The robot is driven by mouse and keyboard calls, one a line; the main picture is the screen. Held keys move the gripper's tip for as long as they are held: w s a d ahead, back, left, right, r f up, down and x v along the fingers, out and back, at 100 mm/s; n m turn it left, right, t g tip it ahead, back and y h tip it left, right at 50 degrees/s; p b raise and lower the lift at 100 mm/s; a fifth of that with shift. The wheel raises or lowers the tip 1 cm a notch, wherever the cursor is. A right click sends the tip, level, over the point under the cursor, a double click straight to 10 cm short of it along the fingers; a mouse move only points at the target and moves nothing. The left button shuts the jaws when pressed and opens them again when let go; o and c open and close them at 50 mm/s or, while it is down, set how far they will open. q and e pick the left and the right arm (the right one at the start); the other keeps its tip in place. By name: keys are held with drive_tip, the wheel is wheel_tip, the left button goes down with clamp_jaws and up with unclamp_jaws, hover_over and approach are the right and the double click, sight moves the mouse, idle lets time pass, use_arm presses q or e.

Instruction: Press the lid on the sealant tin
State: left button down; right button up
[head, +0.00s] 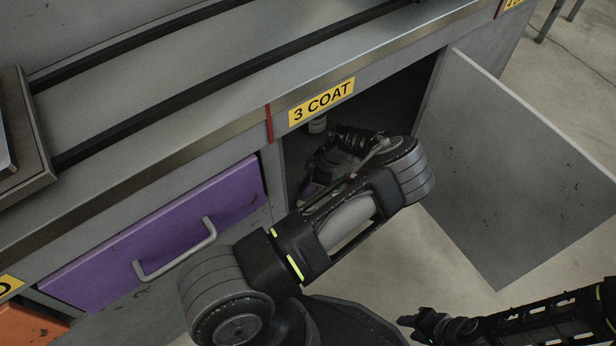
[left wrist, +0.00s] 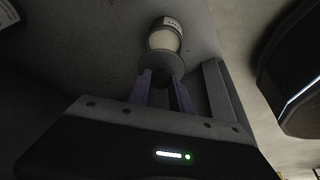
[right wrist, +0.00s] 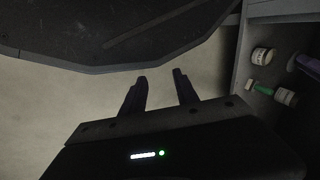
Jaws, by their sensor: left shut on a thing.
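My left gripper (head: 312,190) reaches into the open cupboard under the "3 COAT" label, mostly hidden by my arm in the head view. In the left wrist view its fingers (left wrist: 165,88) are shut on a dark grey round piece (left wrist: 164,66), which looks like the lid. A pale tin with a white label (left wrist: 165,36) is just beyond it; I cannot tell whether they touch.
The cupboard door (head: 520,165) stands open at right. A closed purple drawer (head: 150,240) is at left. Floor is clear below the door.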

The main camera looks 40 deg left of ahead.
use_arm(q)
drive_tip(key=shift+f, duration=0.2)
drive_tip(key=shift+f+b, duration=1.05)
drive_tip(key=shift+f, duration=0.55)
drive_tip(key=shift+f+b, duration=1.2)
drive_tip(key=shift+f, duration=0.25)
drive_tip(key=shift+f+b, duration=0.15)
drive_tip(key=shift+b, duration=0.7)
idle(0.4)
idle(0.3)
drive_tip(key=c, duration=1.1)
unclamp_jaws()
drive_tip(key=shift+o, duration=0.7)
